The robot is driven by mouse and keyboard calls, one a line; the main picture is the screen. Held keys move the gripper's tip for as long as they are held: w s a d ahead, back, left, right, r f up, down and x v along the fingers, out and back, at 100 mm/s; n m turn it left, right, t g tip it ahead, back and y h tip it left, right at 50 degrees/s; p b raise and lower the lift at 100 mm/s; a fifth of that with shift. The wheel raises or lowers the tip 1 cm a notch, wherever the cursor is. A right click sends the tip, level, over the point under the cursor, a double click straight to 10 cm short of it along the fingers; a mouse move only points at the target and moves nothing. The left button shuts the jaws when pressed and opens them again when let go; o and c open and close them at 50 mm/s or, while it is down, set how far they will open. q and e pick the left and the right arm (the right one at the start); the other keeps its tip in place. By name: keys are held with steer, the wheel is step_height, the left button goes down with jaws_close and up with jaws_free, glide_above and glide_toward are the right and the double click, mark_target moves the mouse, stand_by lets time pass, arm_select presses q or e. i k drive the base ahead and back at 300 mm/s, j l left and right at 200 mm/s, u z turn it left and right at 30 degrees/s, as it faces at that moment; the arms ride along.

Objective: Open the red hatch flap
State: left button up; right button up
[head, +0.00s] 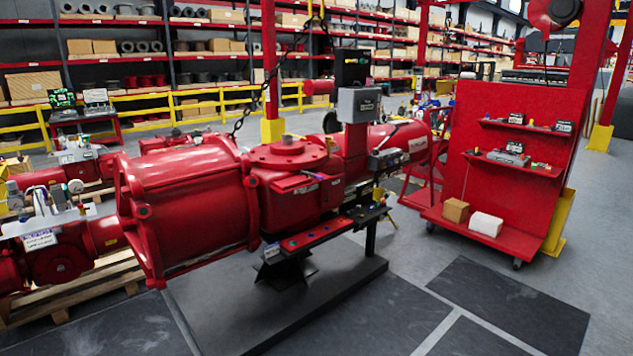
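A large red valve actuator (200,205) lies across the middle of the head view, with a ribbed cylinder on the left and a central housing on the right. A flat red panel (294,184) with small labels sits on the front of the central housing; it looks closed, but I cannot tell for certain that it is the hatch flap. A round red top cover (288,153) lies flat above it. Neither of my grippers is in view.
A narrow ledge (318,236) with small parts runs below the housing. A dark plinth (230,308) stands under the actuator. A red wheeled rack (515,105) with boxes stands at the right. The floor (375,315) in front is clear.

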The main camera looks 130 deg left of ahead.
mark_target(301, 178)
steer(key=u, duration=4.3)
steer(key=i+u, duration=0.15)
